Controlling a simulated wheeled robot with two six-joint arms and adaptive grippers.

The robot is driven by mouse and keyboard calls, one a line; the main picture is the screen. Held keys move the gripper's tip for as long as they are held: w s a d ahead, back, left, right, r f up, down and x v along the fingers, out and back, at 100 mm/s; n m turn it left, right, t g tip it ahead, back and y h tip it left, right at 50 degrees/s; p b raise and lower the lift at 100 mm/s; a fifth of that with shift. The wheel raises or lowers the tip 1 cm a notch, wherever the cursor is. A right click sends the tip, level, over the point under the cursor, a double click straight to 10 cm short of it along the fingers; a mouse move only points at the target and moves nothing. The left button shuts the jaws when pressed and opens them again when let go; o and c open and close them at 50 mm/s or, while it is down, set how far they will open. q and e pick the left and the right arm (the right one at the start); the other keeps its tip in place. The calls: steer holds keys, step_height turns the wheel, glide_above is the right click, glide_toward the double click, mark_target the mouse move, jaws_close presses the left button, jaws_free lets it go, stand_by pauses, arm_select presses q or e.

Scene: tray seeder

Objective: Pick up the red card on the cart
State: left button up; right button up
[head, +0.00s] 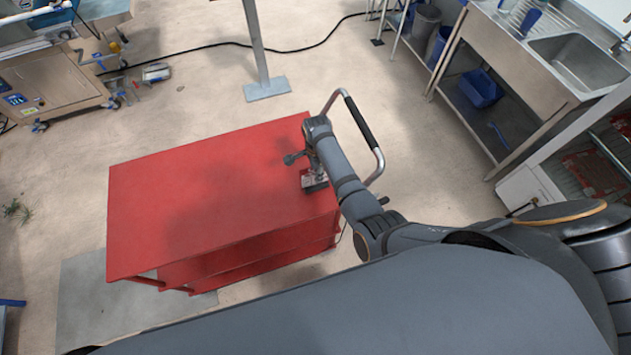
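The red cart (190,190) stands in the middle of the head view, its flat red top facing up. I cannot make out a separate red card on it; a card of the same red would be hard to tell from the top, and part of the top is hidden by my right arm. My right gripper (312,183) points down at the right edge of the cart top, close to its surface. Its fingers are small and dark, so I cannot tell whether they are open or hold anything. My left gripper is not in view.
The cart's metal push handle (361,125) with a black grip rises just right of my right arm. A grey post (256,50) on a foot plate stands behind the cart. A steel sink bench (540,70) is at upper right. Open floor lies left of the cart.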

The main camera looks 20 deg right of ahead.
steer(key=shift+d+f, duration=0.1)
steer(key=shift+f, duration=0.75)
steer(key=shift+w, duration=0.1)
steer(key=shift+r, duration=0.1)
jaws_close()
